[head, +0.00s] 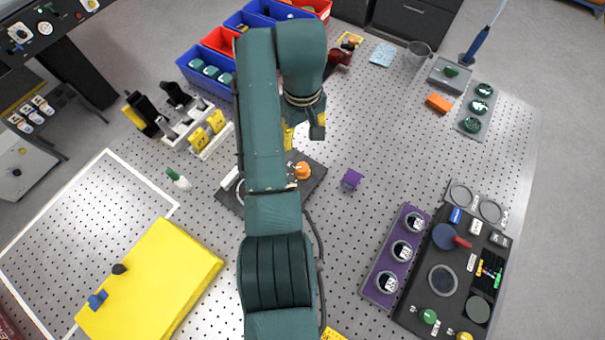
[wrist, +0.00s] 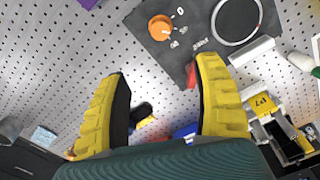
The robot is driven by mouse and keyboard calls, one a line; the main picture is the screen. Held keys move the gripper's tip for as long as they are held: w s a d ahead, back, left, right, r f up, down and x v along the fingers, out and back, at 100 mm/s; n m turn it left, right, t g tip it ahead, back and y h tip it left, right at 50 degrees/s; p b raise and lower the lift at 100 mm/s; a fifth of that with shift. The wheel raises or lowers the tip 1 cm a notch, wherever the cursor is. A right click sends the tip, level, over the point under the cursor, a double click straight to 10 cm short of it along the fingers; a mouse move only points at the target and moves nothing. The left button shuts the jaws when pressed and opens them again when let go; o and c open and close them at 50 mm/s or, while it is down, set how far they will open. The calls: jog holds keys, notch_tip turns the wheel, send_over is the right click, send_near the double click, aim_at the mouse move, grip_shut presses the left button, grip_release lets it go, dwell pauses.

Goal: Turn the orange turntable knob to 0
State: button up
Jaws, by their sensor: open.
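The orange turntable knob (head: 302,170) sits on a dark square plate (head: 315,178) on the perforated table. In the wrist view the knob (wrist: 159,27) is near the top, with small white marks beside it, one reading 0 (wrist: 180,11). A white ring (wrist: 237,20) is on the same plate (wrist: 193,46). My gripper (wrist: 158,78) is open, its yellow fingers wide apart with nothing between them. The knob lies beyond the fingertips in the wrist view, apart from them. In the head view my arm hides part of the plate and most of the gripper.
A purple block (head: 351,179) lies right of the plate. A purple holder (head: 382,290) and dark control panel (head: 425,310) are at lower right.

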aim_at(302, 167)
notch_tip(302, 167, down, 17)
jog(key=shift+r+b, duration=0.2)
jog(key=shift+b, duration=0.5)
jog(key=shift+s, duration=0.1)
grip_shut()
